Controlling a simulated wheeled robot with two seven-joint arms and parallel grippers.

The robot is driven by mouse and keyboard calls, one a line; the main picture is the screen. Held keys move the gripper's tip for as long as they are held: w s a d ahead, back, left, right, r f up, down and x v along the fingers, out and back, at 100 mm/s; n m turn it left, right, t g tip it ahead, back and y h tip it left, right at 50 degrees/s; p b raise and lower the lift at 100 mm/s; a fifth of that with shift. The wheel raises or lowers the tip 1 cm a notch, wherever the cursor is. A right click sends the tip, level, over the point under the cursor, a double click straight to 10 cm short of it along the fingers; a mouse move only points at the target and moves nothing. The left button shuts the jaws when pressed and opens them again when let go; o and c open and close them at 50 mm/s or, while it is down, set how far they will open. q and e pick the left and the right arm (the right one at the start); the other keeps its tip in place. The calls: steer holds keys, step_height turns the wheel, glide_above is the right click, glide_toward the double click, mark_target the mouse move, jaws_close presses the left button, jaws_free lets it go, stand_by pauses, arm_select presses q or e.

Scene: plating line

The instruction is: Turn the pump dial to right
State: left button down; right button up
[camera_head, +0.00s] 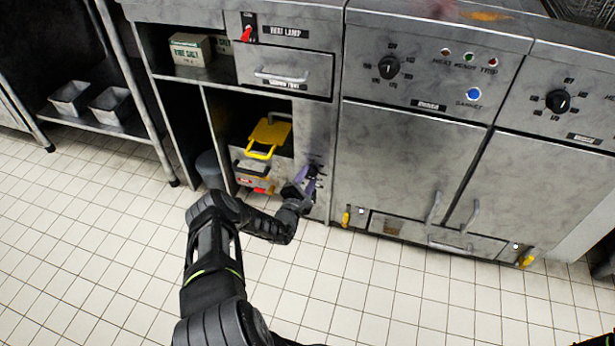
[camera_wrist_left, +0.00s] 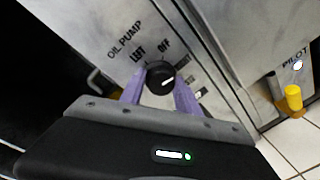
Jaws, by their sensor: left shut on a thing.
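The black pump dial (camera_wrist_left: 160,77) is on a steel panel marked OIL PUMP, with LEFT and OFF labels beside it and a further label to the right partly hidden. A short white mark on the dial slants towards the right-hand label. My left gripper (camera_wrist_left: 159,98) has its two purple fingers on either side of the dial and is shut on it. In the head view my left gripper (camera_head: 309,184) is low at the cabinet front and largely covers the dial. My right gripper is not in view.
A yellow-handled item (camera_head: 267,136) sits in the open bay left of the panel. A yellow pilot valve (camera_wrist_left: 293,96) is to the right in the wrist view. Fryer doors (camera_head: 400,160) stand right of my gripper. The tiled floor (camera_head: 120,240) is clear.

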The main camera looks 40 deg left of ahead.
arm_select(q)
steer(key=shift+w+d+r, duration=0.1)
steer(key=shift+w+d, duration=0.05)
steer(key=shift+w, duration=0.05)
steer(key=c, duration=0.9)
jaws_free()
steer(key=shift+s, duration=0.15)
steer(key=shift+s, duration=0.25)
steer(key=p+v, duration=0.3)
steer(key=v, duration=0.4)
steer(key=shift+d, duration=0.1)
